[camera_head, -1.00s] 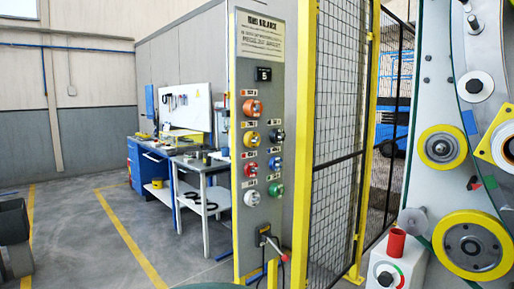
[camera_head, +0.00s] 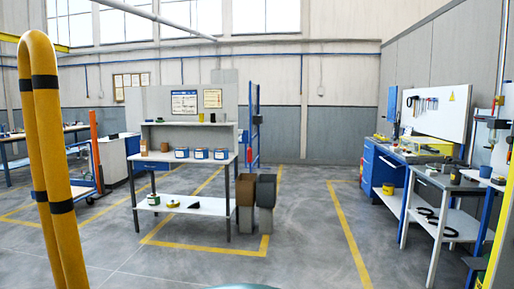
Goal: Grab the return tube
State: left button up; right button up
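I cannot pick out a return tube in the head view. Neither of my grippers is in view. A workstation (camera_head: 218,158) with an upper shelf and a lower shelf stands in the middle distance. Several blue-and-white containers (camera_head: 200,154) and small brown boxes (camera_head: 144,147) stand on its top. A dark green bottle-like item (camera_head: 153,199) and low round items lie on its lower shelf (camera_head: 215,207).
A yellow hoop barrier (camera_head: 45,130) with black bands stands close at left. Two bins (camera_head: 266,191) stand beside the workstation. A blue workbench (camera_head: 376,168) and a grey table (camera_head: 445,184) are at right. The floor between (camera_head: 315,225) is open.

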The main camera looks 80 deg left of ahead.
aim_at(143, 143)
jog(key=u, duration=3.45)
jog(key=i+j, duration=0.1)
jog(key=i, duration=0.4)
jog(key=i+j, duration=0.1)
jog(key=i, duration=0.35)
jog(key=i+z, duration=0.45)
jog(key=i, duration=0.25)
jog(key=i+j+z, duration=0.2)
jog(key=i+z, duration=0.2)
jog(key=i, duration=0.3)
jog(key=i+u, duration=0.1)
jog(key=i, duration=0.45)
jog(key=i+l+u, duration=0.1)
jog(key=i, duration=0.4)
jog(key=i+l, duration=0.15)
jog(key=i, duration=0.35)
jog(key=i+j+u, duration=0.15)
jog(key=i+u, duration=0.35)
jog(key=i, duration=0.2)
jog(key=i+l+u, duration=0.1)
jog(key=i+u, duration=0.4)
jog(key=i, duration=0.2)
jog(key=i+j+z, duration=0.1)
jog(key=i, duration=0.4)
jog(key=i+j+z, duration=0.1)
jog(key=i, duration=0.35)
jog(key=i+j, duration=0.3)
jog(key=i, duration=0.2)
jog(key=z, duration=0.05)
